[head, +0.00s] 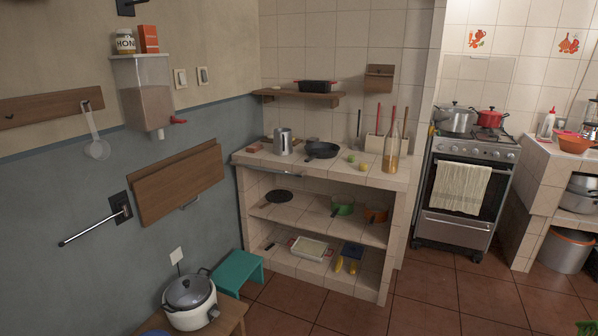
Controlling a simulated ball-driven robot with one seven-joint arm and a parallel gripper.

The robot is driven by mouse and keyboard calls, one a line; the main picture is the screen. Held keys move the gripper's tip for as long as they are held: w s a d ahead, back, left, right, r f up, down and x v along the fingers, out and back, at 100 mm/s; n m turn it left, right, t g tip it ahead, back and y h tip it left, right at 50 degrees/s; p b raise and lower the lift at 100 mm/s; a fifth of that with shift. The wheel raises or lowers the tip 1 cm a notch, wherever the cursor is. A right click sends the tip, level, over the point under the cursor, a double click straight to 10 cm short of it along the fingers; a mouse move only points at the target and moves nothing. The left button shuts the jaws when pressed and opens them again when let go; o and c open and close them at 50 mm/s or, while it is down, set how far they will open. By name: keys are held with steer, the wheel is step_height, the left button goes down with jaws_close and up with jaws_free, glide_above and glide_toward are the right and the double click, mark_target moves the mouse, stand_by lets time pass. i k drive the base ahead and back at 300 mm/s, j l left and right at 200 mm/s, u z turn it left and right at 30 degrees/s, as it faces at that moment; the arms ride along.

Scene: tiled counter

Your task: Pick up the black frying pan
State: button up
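The black frying pan (322,151) sits on the tiled counter (280,163), a little right of a metal pot or mug (284,141). It looks upright, with its open side up. Nothing visible touches the pan from above.
A yellow-green fruit (363,167) and an oil bottle (392,147) stand right of the pan. A wooden wall shelf (298,97) hangs above. A teal stool (238,273) and a rice cooker (189,300) stand front left. The tiled floor (410,300) before the counter is mostly clear.

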mark_target(320, 151)
steer(key=i, duration=2.05)
